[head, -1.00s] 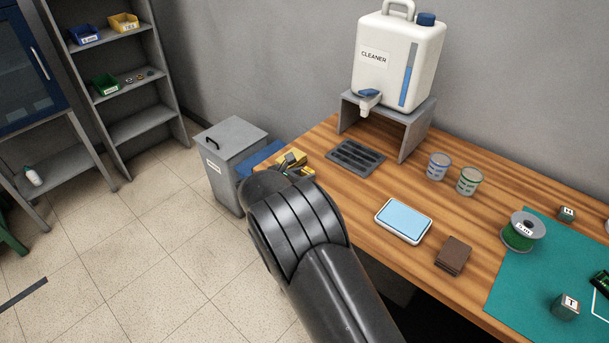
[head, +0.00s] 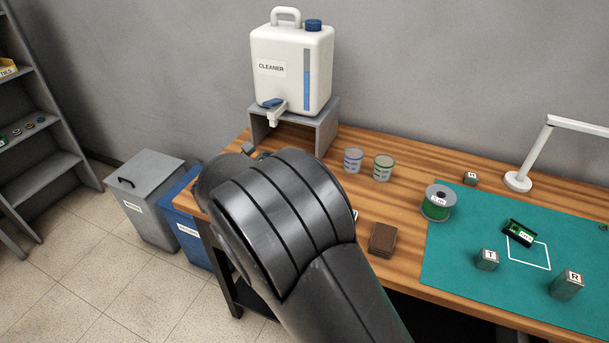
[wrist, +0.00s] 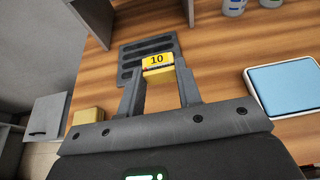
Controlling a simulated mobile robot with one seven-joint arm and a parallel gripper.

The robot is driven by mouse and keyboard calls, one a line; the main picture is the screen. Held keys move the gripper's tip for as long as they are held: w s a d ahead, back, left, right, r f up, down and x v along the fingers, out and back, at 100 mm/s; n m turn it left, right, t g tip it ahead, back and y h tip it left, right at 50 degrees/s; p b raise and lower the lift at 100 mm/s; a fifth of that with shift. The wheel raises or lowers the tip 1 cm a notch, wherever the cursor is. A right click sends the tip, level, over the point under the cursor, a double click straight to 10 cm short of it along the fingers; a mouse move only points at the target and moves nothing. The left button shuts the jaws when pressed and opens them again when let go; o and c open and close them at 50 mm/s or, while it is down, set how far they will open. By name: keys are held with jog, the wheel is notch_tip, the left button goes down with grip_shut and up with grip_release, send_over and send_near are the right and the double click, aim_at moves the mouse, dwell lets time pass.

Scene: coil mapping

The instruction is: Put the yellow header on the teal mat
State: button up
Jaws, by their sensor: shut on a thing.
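In the wrist view my gripper (wrist: 159,80) is shut on the yellow header (wrist: 157,62), a small block marked 10. It is held between the fingertips, with a dark slotted tray and the wooden bench behind it. In the head view my arm hides the header and the fingers. The teal mat (head: 460,262) lies on the right part of the bench, well to the right of my arm. On it are a green spool (head: 437,203), a small green board (head: 518,233), a white outlined square, and blocks marked T (head: 487,260) and R (head: 567,285).
A cleaner jug (head: 292,65) stands on a grey stand (head: 325,128) at the back.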

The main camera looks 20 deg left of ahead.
jog(key=w+d+r+m+g+h, duration=0.1)
jog(key=w+d+m+h, duration=0.2)
jog(key=d, duration=1.3)
jog(key=w+d+r+m+g+h, duration=0.1)
jog(key=w+d+m+h, duration=0.2)
jog(key=d, duration=1.3)
jog(key=s+d+f+m+g+h, duration=0.1)
jog(key=s+d+m+g+h, duration=0.3)
jog(key=d, duration=0.6)
jog(key=s+d+m, duration=0.1)
jog(key=s+d, duration=0.5)
jog(key=d, duration=0.3)
jog(key=s+d+f+m+g+h, duration=0.1)
jog(key=s+d+m+g+h, duration=0.3)
jog(key=d, duration=0.6)
jog(key=n+t+y, duration=0.1)
send_over(441, 271)
notch_tip(441, 271, down, 6)
jog(key=shift+f, duration=2.3)
jog(key=o, duration=0.5)
jog(key=shift+f+y, duration=0.15)
jog(key=shift+y, duration=0.15)
jog(key=o, duration=0.4)
